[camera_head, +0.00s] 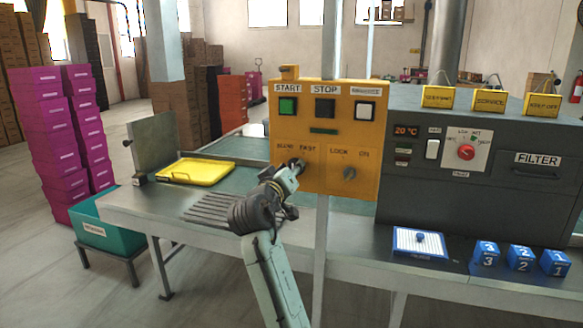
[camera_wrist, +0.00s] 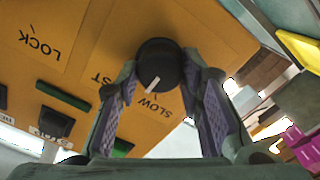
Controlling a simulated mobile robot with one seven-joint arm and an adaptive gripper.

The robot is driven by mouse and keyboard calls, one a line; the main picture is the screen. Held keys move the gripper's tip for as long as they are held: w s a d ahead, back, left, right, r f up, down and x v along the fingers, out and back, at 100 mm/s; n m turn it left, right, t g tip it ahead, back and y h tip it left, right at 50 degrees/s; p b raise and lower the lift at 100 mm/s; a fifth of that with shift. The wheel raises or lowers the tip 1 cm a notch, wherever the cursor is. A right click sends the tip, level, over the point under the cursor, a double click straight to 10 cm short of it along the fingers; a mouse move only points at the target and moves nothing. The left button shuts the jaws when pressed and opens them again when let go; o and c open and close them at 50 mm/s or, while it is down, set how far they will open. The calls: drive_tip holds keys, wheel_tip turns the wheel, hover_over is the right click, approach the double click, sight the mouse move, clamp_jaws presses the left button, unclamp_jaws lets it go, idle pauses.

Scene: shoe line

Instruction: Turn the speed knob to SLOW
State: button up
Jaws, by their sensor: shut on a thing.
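The speed knob (camera_wrist: 158,62) is round and black with a white pointer line, on the yellow control panel (camera_head: 352,180). In the wrist view it sits between the fingertips of my gripper (camera_wrist: 160,74), which is shut on it. The pointer slants toward the label side, between the words SLOW (camera_wrist: 153,107) and FAST (camera_wrist: 104,78), closer to SLOW. The left finger partly hides FAST. In the head view my gripper (camera_head: 297,166) is against the lower left of the panel and covers the knob.
START (camera_head: 287,106) and STOP (camera_head: 325,108) buttons are above. A yellow tray (camera_head: 196,171) lies to the left. A grey post (camera_head: 321,240) stands just right of my gripper.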

drive_tip(key=shift+n+p, duration=1.2)
drive_tip(key=shift+n, duration=2.4)
drive_tip(key=shift+a+f, duration=0.1)
drive_tip(key=o, duration=1.2)
drive_tip(key=shift+c, duration=0.2)
drive_tip(key=v, duration=1.2)
